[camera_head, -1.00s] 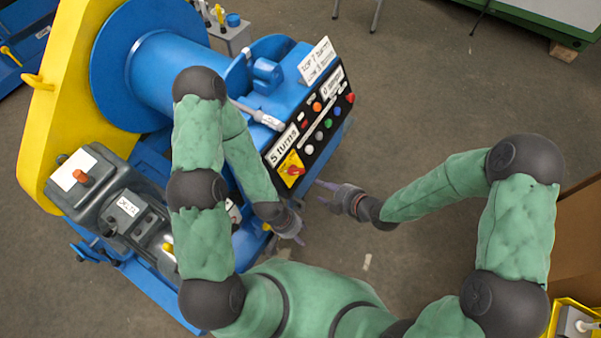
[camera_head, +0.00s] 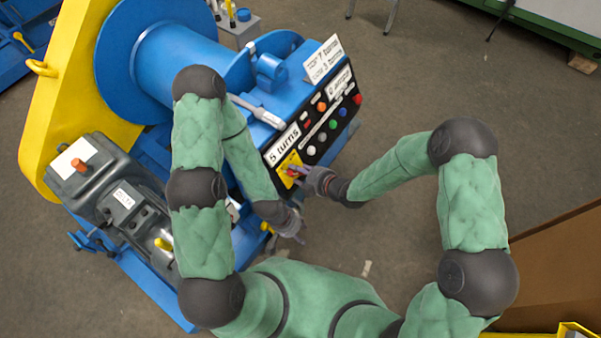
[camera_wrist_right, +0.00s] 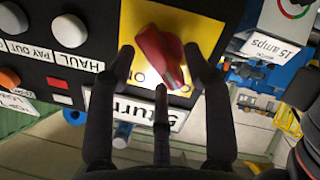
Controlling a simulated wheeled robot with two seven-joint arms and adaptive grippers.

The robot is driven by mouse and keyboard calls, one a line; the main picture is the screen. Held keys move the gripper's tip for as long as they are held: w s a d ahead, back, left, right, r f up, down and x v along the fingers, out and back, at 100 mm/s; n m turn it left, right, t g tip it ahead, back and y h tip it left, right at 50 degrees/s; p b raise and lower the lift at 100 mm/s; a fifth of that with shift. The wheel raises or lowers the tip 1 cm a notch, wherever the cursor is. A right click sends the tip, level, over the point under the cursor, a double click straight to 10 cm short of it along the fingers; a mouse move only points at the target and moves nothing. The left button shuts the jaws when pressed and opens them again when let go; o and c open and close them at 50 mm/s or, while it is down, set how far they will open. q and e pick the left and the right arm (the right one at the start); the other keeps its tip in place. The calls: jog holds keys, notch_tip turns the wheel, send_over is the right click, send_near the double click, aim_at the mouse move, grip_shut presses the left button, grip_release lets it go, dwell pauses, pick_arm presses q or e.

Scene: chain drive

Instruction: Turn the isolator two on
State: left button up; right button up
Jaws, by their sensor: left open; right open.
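The isolator is a red rotary knob (camera_wrist_right: 160,55) on a yellow plate (camera_wrist_right: 200,28) of the black control panel. In the right wrist view it sits tilted between the fingers of my right gripper (camera_wrist_right: 160,62), which is open around it. I cannot tell whether a finger touches the knob. In the head view the yellow plate (camera_head: 287,164) is at the lower left end of the panel, and my right gripper (camera_head: 302,172) is at it, partly hiding the knob. My left gripper (camera_head: 299,232) is open and empty, lower down in front of the machine.
The black panel (camera_head: 308,136) carries several coloured buttons and labels beside the isolator. A blue drum (camera_head: 180,60) with a yellow guard (camera_head: 60,110) and a grey gearbox (camera_head: 95,170) stand to the left. Open floor (camera_head: 420,85) lies to the right.

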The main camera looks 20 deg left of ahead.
jog(key=shift+a, duration=0.1)
grip_shut()
jog(key=shift+m, duration=0.3)
jog(key=m+p, duration=0.2)
jog(key=m+g+p, duration=0.1)
jog(key=m, duration=0.1)
jog(key=shift+w+r, duration=0.1)
jog(key=shift+w, duration=0.15)
jog(key=m+p, duration=0.2)
jog(key=m, duration=0.1)
jog(key=m+g+p, duration=0.1)
jog(key=m, duration=0.1)
jog(key=shift+w+d+p, duration=0.15)
jog(key=shift+d+p, duration=0.1)
jog(key=shift+p, duration=0.05)
jog(key=m, duration=0.1)
jog(key=m+p, duration=0.2)
jog(key=shift+d+f+g+y, duration=0.1)
jog(key=shift+f+g+y, duration=0.15)
jog(key=shift+g+y, duration=0.05)
jog(key=shift+w+f+m+y+p, duration=0.15)
jog(key=shift+m+p, duration=0.15)
jog(key=shift+m, duration=0.6)
jog(key=shift+s+f+m+y+p, duration=0.15)
jog(key=shift+m+p, duration=0.1)
jog(key=shift+m, duration=0.65)
jog(key=shift+w, duration=0.1)
